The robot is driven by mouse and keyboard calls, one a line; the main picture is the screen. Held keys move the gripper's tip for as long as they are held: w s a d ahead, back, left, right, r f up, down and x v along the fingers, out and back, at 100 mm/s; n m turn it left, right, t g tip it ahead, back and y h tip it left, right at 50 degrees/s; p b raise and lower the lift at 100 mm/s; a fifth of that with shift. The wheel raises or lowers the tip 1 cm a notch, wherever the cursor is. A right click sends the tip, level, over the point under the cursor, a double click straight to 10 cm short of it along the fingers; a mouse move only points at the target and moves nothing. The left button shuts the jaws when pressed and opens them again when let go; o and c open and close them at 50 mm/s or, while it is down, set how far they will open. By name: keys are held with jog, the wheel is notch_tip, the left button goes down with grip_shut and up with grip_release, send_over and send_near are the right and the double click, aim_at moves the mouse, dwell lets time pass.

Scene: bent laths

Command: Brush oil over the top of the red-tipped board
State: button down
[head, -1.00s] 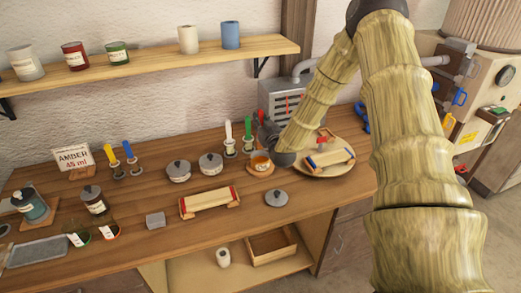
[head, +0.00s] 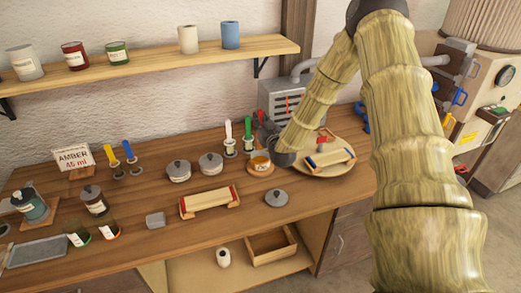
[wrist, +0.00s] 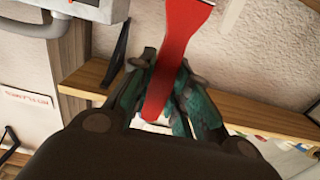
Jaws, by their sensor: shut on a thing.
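The red-tipped board (head: 208,201) is pale and lies across a low stand near the middle of the bench. My gripper (wrist: 163,78) is shut on a red brush handle (wrist: 178,35) in the wrist view. In the head view my gripper (head: 268,134) is over the back of the bench, beside a small bowl of amber oil (head: 261,164), behind and right of the board. The brush's bristles are not clearly visible in either view.
A round tray (head: 305,170) with a blue-tipped board (head: 331,157) stands at right. Lidded pots (head: 179,171), a loose lid (head: 276,198) and a grey block (head: 155,220) surround the red-tipped board. Upright brushes (head: 248,133) stand behind. A wall shelf (head: 150,66) runs above.

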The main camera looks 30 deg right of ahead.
aim_at(261, 112)
dwell(0.5)
jog(key=shift+r+p, duration=0.85)
jog(key=shift+r, duration=1.15)
